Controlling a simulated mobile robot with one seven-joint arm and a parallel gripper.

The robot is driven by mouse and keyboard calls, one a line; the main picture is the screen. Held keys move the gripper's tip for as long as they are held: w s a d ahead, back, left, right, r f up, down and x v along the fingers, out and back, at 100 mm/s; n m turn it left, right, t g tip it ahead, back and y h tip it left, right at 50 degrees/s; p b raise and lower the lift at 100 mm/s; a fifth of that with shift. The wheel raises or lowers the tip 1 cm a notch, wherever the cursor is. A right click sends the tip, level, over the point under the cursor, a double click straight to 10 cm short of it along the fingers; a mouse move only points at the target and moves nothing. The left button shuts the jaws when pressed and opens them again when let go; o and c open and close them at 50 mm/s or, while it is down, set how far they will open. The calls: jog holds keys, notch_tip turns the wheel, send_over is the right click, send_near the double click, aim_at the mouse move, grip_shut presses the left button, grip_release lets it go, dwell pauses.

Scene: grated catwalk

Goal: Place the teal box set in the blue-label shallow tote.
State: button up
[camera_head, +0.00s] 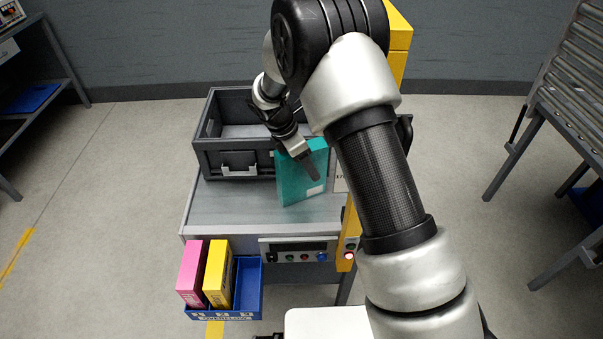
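The teal box set (291,180) stands upright and slightly angled over the right part of the grey worktable, in front of a dark grey tote. My gripper (312,168) is at its upper part. One finger lies across its near face and the other is hidden behind it; the grip looks closed on the box. I cannot tell whether its lower edge touches the tabletop. The dark grey tote (222,157) sits at the back of the table, open and seemingly empty where visible. A pale holder shows on its front, but no blue label can be made out.
A blue overflow rack (246,300) hangs at the table's front left, holding a pink box (193,272) and a yellow box (218,273); its right slot is empty. The tabletop (232,206) is bare at left. A yellow post (352,225) stands right of the box.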

jog(key=shift+f, duration=0.2)
jog(key=shift+c, duration=0.4)
grip_shut()
jog(key=shift+r, duration=0.1)
